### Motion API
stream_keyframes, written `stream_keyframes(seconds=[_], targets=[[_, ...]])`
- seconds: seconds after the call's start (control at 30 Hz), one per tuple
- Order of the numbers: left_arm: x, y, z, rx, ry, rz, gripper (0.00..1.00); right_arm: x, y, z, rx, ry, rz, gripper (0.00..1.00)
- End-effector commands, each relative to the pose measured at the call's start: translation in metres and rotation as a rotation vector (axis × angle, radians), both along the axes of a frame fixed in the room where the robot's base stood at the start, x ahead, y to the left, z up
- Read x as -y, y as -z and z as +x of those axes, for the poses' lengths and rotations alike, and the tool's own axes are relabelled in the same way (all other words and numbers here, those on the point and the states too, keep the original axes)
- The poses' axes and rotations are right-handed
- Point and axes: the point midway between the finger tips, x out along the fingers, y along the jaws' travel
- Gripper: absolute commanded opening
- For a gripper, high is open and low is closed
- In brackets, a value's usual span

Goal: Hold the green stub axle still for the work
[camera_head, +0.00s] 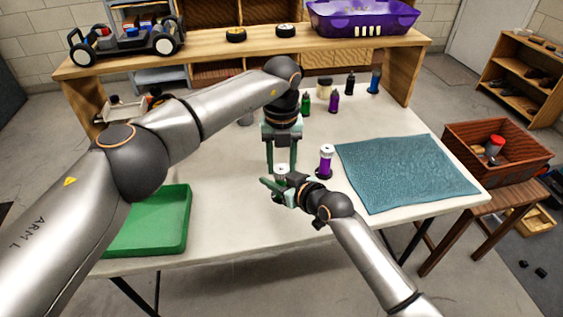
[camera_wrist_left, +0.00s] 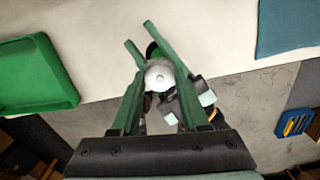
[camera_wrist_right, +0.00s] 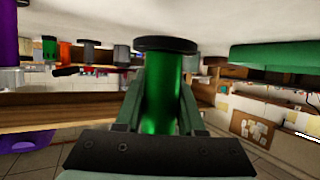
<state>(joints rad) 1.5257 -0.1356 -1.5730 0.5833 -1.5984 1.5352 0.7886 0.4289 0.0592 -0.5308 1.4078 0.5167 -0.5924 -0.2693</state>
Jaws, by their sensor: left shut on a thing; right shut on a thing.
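The green stub axle stands upright with a pale round top (camera_wrist_left: 158,76), a green body (camera_wrist_right: 163,95) and a dark disc at its base. In the head view only its pale top (camera_head: 281,169) shows between the grippers. My right gripper (camera_head: 274,182) comes in from the side, shut on the green body. My left gripper (camera_head: 281,165) points down from above, its fingers closed on either side of the top. In the left wrist view, the right gripper's fingers cross diagonally beneath. The fingers hide the exact left contact.
A purple stub axle with a pale top (camera_head: 326,162) stands just right of the grippers. A green tray (camera_head: 185,225) lies left, a teal mat (camera_head: 408,172) right. Several small bottles stand behind. A purple basket (camera_head: 363,17) and car chassis (camera_head: 125,38) sit on the back shelf.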

Motion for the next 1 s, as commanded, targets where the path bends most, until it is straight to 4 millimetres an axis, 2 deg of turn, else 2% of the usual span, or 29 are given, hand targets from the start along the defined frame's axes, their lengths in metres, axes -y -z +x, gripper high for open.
stream_keyframes(seconds=[0.3, 0.77, 0.8, 1.0], targets=[[0.0001, -0.0003, 0.0001, 0.0, 0.105, 0.0, 0.0, 0.0, -0.0002, 0.0001, 0.0, 0.0, 0.0, 0.0], [0.0001, -0.0003, 0.0001, 0.0, 0.118, 0.0, 0.0, 0.0, -0.0002, 0.0001, 0.0, 0.0, 0.0, 0.0], [0.0, -0.0003, 0.0001, 0.0, 0.118, 0.0, 0.46, 0.0, -0.0002, 0.0001, 0.0, 0.0, 0.0, 0.0], [0.0, -0.0003, 0.0001, 0.0, 0.117, 0.0, 0.68, -0.0001, -0.0003, 0.0001, 0.0, 0.0, 0.0, 0.0]])
